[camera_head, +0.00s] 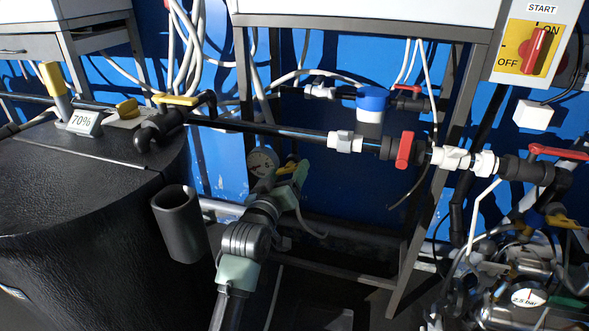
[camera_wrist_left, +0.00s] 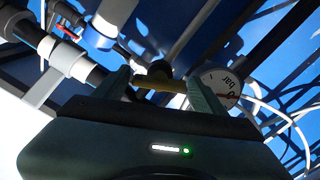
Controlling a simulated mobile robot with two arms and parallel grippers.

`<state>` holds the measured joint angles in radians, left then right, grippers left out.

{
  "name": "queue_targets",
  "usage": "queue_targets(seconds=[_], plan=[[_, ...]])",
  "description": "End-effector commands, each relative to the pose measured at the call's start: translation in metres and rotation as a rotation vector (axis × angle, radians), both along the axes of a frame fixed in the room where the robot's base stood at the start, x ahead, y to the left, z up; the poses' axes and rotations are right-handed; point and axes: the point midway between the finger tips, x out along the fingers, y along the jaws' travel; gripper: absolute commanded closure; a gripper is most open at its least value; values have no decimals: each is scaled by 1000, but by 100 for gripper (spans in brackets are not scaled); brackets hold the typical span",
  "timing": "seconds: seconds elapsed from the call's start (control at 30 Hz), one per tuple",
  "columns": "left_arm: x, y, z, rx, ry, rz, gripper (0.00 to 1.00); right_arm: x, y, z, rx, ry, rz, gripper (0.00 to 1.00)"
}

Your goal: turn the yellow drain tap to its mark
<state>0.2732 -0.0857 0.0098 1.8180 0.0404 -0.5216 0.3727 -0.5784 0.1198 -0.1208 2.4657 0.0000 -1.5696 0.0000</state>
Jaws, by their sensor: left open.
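My left gripper (camera_head: 292,175) reaches up from the bottom of the head view, its fingers beside a round gauge. It is open. A yellow tap handle (camera_head: 284,168) shows partly behind the fingers in the head view. In the left wrist view the yellow handle (camera_wrist_left: 160,83) lies crosswise between the two fingers of the left gripper (camera_wrist_left: 160,95), with a dark round part behind it. I cannot tell whether the fingers touch the handle. The mark is not discernible. My right gripper is not in view.
The gauge (camera_head: 263,161) is close beside the fingers; it also shows in the left wrist view (camera_wrist_left: 220,84). A black tank (camera_head: 90,230) with a grey open tube (camera_head: 180,222) stands left. A black pipe (camera_head: 270,127) with a red valve handle (camera_head: 404,150) crosses above. A metal frame leg (camera_head: 425,215) stands right.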

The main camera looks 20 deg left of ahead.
Motion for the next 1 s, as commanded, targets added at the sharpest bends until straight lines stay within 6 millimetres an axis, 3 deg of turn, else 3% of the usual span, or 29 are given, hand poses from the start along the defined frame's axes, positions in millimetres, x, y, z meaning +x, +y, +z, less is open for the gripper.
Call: queue_targets(seconds=[0.2,0.53,0.57,0.73,1.0], plan=[[27,-1,-1,1,0,0,29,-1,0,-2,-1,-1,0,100],[32,-1,-1,1,1,0,29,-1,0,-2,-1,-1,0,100],[32,-1,-1,1,1,0,32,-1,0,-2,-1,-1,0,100],[32,-1,-1,1,1,0,79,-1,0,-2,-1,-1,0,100],[32,-1,1,22,1,0,79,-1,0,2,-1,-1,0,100]])
